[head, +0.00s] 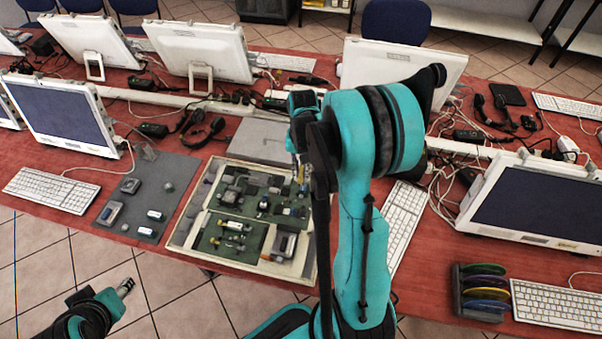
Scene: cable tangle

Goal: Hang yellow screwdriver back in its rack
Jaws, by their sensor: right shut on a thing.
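My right gripper (299,158) is above the right back part of a shallow tray (176,241), mostly hidden behind my own teal arm. It is shut on a small thin thing with a yellowish tint, too small and covered to tell for sure as the yellow screwdriver. The tray has dark green inserts with several small parts, some with yellow. I cannot make out a screwdriver rack. My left gripper (126,287) is low at the left, in front of the table edge and away from the objects; its finger gap is unclear.
A grey mat (178,172) with several small parts lies left of the tray. A grey panel (255,139) lies behind it. Keyboards, white monitors (60,115) and loose cables crowd the red table. A black holder (458,291) with coloured discs stands at the right.

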